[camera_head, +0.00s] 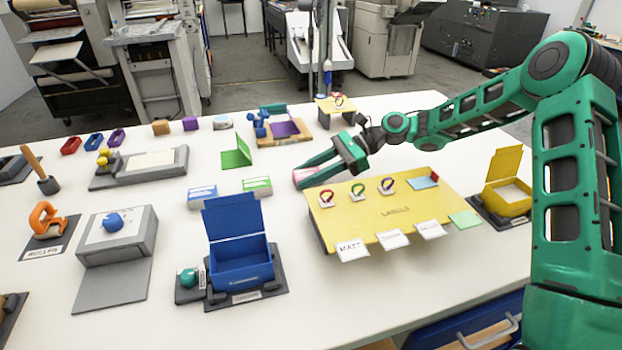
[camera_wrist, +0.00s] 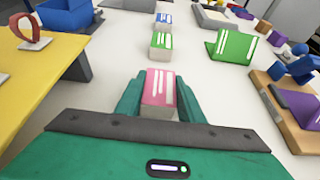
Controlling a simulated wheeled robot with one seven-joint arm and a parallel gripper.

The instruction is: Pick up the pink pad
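The pink pad (camera_head: 304,176) is a small block with white stripes on top, on the white table just left of the yellow label board. It also shows in the wrist view (camera_wrist: 159,88), between the two green fingers of my gripper (camera_wrist: 160,95). In the head view my gripper (camera_head: 316,170) reaches in from the right, low over the table, with its fingertips at the pad. The fingers flank the pad closely on both sides. Whether they press on it or leave a thin gap is not clear. The pad's near end is partly hidden by my gripper.
The yellow label board (camera_head: 390,212) with ring tags lies close beside the gripper. A green pad (camera_head: 257,185) and a blue pad (camera_head: 202,193) stand to the left. A blue box (camera_head: 240,262) is in front. A wooden stand with a purple piece (camera_head: 285,129) is behind.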

